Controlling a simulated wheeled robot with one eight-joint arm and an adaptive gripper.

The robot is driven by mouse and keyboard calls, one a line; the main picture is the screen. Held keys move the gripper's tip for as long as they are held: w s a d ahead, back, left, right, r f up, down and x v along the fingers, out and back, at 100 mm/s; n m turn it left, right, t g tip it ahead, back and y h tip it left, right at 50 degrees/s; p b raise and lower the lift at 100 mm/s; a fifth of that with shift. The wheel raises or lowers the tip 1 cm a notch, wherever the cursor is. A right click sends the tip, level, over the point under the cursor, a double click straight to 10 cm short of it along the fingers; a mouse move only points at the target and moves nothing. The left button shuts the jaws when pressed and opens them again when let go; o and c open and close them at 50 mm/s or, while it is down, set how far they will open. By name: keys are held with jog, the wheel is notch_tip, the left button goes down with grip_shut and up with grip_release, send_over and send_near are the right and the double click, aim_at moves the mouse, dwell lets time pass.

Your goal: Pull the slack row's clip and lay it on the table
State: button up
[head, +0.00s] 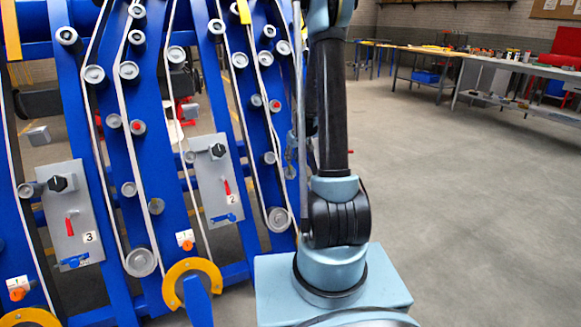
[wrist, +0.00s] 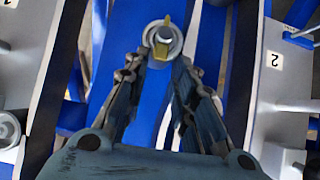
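In the wrist view a yellow piece (wrist: 162,48), which may be the clip, sits across a grey round roller end (wrist: 163,36) on a blue bar. My gripper (wrist: 161,66) points at it with its two dark fingers apart, one to each side and just below the roller. Several white belts run over grey rollers on the blue chassis (head: 119,190); which row is slack is unclear. A long workbench table (head: 490,78) stands at the back right.
Grey panels numbered 3 (head: 72,215) and 2 (head: 217,180) carry black knobs and red levers. Yellow half-rings (head: 192,272) stick out low on the chassis. The concrete floor (head: 470,200) at right is clear up to the benches.

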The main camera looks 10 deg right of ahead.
aim_at(291, 166)
jog(key=shift+x, duration=2.55)
grip_shut()
